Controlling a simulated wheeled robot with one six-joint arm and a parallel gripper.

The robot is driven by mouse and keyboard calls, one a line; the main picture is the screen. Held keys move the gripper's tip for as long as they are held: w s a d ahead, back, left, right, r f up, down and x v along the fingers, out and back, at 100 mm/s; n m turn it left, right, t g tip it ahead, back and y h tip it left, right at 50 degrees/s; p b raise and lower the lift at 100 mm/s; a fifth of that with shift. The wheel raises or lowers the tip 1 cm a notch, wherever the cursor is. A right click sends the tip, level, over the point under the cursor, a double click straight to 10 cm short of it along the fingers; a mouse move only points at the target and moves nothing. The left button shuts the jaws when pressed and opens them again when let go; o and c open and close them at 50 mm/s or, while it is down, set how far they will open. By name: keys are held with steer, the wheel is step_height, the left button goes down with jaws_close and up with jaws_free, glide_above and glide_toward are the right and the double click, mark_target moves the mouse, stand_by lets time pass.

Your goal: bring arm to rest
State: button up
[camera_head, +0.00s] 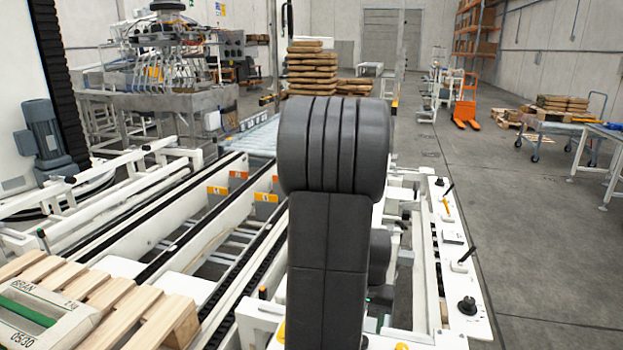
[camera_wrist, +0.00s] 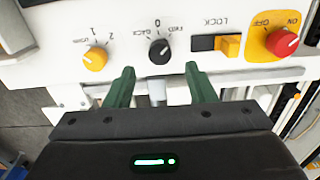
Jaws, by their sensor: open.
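My gripper (camera_wrist: 157,88) shows in the wrist view with its two green fingers apart and nothing between them. The fingers point toward a white control panel (camera_wrist: 130,68). The panel carries a yellow knob (camera_wrist: 95,60), a black knob (camera_wrist: 160,50), a yellow LOCK slider (camera_wrist: 228,46) and a red knob (camera_wrist: 283,42) on a yellow base. I cannot tell whether the fingertips touch the panel. In the head view my dark arm fills the middle, and the gripper is hidden behind it.
White conveyor rails (camera_head: 200,237) run along the left, with a wooden pallet (camera_head: 125,300) at the lower left. A white machine side with a black knob (camera_head: 467,305) and levers stands right of my arm. Grey floor (camera_head: 545,230) is clear farther right. An orange pallet jack (camera_head: 465,108) stands behind.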

step_height(320, 180, up, 9)
step_height(320, 180, down, 14)
steer(key=shift+b, duration=0.3)
steer(key=shift+f, duration=0.25)
steer(key=n+p, duration=0.1)
steer(key=n, duration=0.4)
steer(key=shift+r, duration=0.1)
steer(key=n+p, duration=0.1)
steer(key=n, duration=0.2)
steer(key=shift+n, duration=0.4)
step_height(320, 180, up, 12)
steer(key=shift+p, duration=0.35)
